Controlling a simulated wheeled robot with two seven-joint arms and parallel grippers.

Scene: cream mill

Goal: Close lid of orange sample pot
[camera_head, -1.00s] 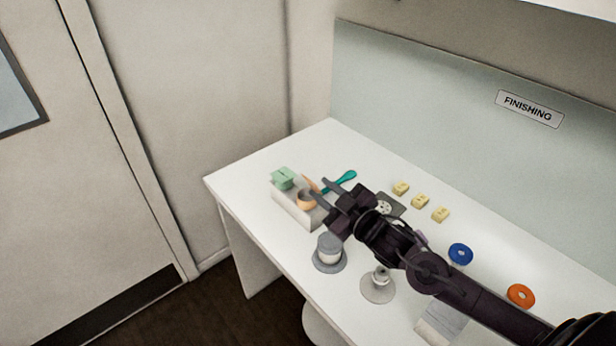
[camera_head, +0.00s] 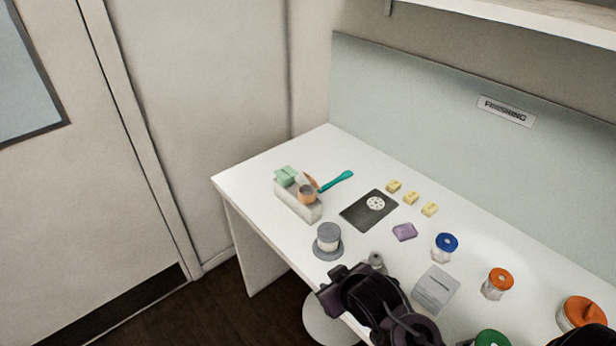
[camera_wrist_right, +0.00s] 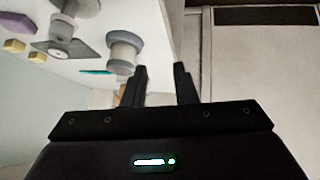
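The small orange sample pot (camera_head: 307,195) sits in a pale block (camera_head: 298,207) near the table's left end in the head view. An orange flap, seemingly its lid, stands raised at its back edge. A green pot (camera_head: 287,176) sits beside it in the same block. My right gripper (camera_head: 328,286) is at the table's front edge, in front of and to the right of the block, apart from the pot. In the right wrist view its two fingers (camera_wrist_right: 162,82) are spread with nothing between them. My left gripper is not in view.
A grey-lidded pot (camera_head: 328,240) stands between the block and my right gripper. A teal spatula (camera_head: 336,181) lies behind the block. A dark plate (camera_head: 369,209), several yellow cubes (camera_head: 411,198), a purple piece (camera_head: 404,232), a grey box (camera_head: 436,288) and blue-lidded (camera_head: 446,246) and orange-lidded (camera_head: 499,283) jars stand to the right.

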